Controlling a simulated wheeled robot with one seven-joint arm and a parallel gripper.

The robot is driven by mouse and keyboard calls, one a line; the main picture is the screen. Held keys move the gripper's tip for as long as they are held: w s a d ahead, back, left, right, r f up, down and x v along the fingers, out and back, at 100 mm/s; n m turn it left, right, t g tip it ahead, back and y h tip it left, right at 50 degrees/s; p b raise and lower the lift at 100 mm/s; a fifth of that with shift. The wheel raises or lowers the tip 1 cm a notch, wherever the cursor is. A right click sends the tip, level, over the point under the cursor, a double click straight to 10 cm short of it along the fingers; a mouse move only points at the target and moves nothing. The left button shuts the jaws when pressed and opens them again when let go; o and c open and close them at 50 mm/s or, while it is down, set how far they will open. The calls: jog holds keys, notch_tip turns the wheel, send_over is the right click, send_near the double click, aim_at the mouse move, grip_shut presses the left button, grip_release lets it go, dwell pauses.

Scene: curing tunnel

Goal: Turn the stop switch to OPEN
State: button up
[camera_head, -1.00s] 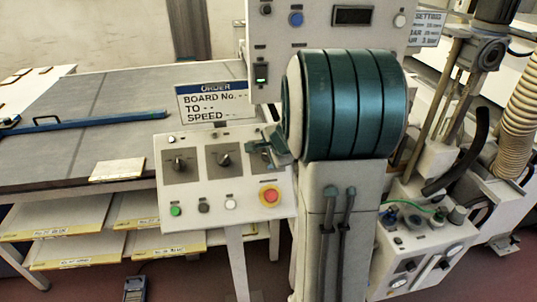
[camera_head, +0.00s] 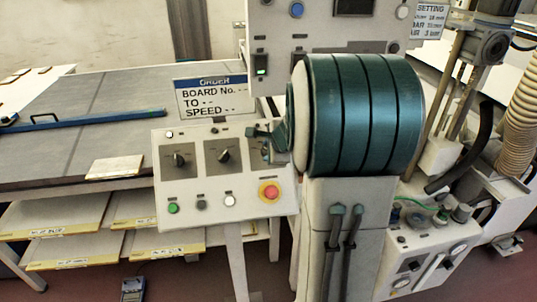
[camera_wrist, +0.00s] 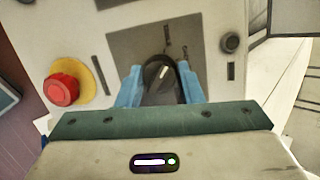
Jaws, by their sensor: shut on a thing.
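A black rotary switch (camera_wrist: 158,92) with a white pointer line sits on a dark plate (camera_wrist: 125,48) of the sloping control panel (camera_head: 163,198). In the wrist view my gripper (camera_wrist: 160,85) has one blue finger on each side of it and is shut on it. The pointer is tilted slightly right of straight up in that view. Small marks stand beyond the knob, too small to read. In the head view my gripper (camera_head: 264,143) is at the panel's upper right, and my arm hides much of this switch.
Two other rotary switches, one left (camera_head: 180,160) and one middle (camera_head: 224,156), are on the panel. A red emergency button (camera_head: 269,191) is below my gripper, with green (camera_head: 173,208) and white (camera_head: 230,200) buttons to its left. The order sign (camera_head: 211,96) stands behind.

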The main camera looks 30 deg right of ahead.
jog(key=m+t+b, duration=0.1)
jog(key=m+b, duration=0.1)
jog(key=m, duration=0.3)
jog(key=shift+b, duration=0.3)
dwell(0.4)
jog(key=o, duration=1)
jog(key=shift+c, duration=0.2)
jog(key=shift+s, duration=0.1)
jog(key=p+v, duration=0.3)
jog(key=v, duration=1)
jog(key=shift+s+a+r, duration=0.15)
jog(key=shift+s+r, duration=0.05)
jog(key=shift+s, duration=0.1)
